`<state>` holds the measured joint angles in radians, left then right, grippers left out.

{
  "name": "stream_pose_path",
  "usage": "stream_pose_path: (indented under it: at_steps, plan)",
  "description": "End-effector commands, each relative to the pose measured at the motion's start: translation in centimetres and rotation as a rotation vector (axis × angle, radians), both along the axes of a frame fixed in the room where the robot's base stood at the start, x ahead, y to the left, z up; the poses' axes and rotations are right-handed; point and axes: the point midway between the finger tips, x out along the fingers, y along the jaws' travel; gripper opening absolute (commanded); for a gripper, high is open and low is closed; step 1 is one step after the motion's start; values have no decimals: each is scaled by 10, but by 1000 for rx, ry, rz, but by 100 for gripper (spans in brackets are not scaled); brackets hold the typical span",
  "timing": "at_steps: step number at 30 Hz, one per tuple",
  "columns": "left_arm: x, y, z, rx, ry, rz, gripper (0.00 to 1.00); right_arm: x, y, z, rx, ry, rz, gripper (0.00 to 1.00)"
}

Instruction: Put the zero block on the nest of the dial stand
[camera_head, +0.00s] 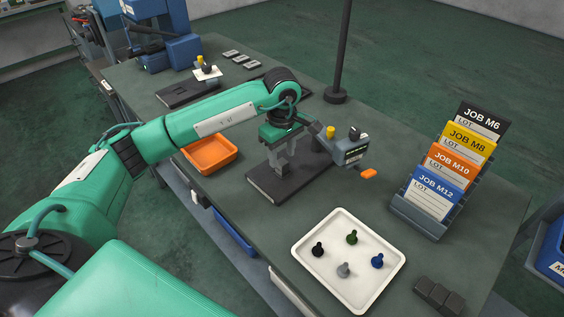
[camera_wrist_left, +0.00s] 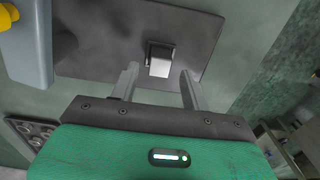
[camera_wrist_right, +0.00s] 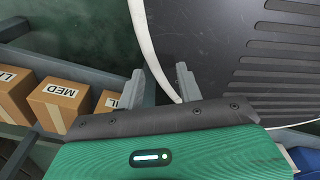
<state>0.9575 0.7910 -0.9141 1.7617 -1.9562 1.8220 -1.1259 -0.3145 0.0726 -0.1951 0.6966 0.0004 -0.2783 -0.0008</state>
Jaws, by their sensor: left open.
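The dial stand has a dark flat base (camera_head: 262,187), a grey-blue dial head (camera_head: 350,150), an orange tab (camera_head: 368,174) and a yellow knob (camera_head: 330,131). My left gripper (camera_head: 284,163) points down over the base, fingers apart. In the left wrist view a small dark piece with a bright top (camera_wrist_left: 160,62) stands on the base (camera_wrist_left: 105,50), just beyond and between the open fingertips (camera_wrist_left: 158,75). I cannot tell whether it is the bare nest or the zero block on it. My right gripper (camera_wrist_right: 160,75) is open and empty, away from the stand.
An orange tray (camera_head: 210,154) lies left of the stand. A white tray (camera_head: 310,262) with several coloured pins is in front. Several small grey plates (camera_head: 242,59) lie at the back. Cartons (camera_wrist_right: 57,105) show in the right wrist view.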

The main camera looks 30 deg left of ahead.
Motion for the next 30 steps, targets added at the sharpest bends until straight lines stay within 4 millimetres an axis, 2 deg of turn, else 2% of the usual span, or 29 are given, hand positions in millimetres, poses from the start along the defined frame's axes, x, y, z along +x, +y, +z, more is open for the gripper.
stream_pose_path:
  at_steps: [6,12,20,30]
  plan:
    - [1,0,45,1,-6,-1,47,21,2,-4,2,-21,-1,36]
    - [1,0,74,0,-2,-1,47,28,-7,-4,-9,-26,1,36]
    - [0,0,86,0,0,0,47,33,-13,-2,-16,-29,3,36]
    - [0,0,86,0,0,0,47,33,-3,-3,-5,-32,-1,36]
